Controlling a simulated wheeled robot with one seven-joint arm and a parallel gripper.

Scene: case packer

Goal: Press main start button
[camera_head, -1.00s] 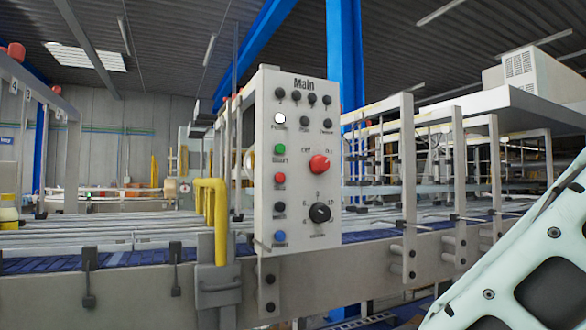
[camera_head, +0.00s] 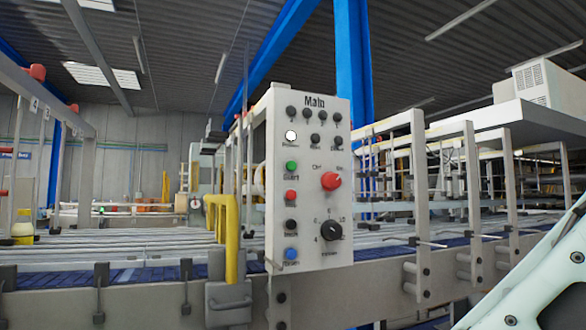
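The control panel (camera_head: 309,225) headed "Main" stands upright at the conveyor's near side, in the middle of the head view. Its green start button (camera_head: 292,166) is on the left column, below a white button (camera_head: 291,137) and above a red button (camera_head: 291,195). A pale part of my own arm shows at the lower right, apart from the panel. My gripper is outside the view.
The conveyor (camera_head: 150,271) with a blue belt and metal rails runs across the front. A yellow bent bar (camera_head: 231,240) stands just left of the panel. Metal frames (camera_head: 468,180) line the right side. The space before the panel's face looks clear.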

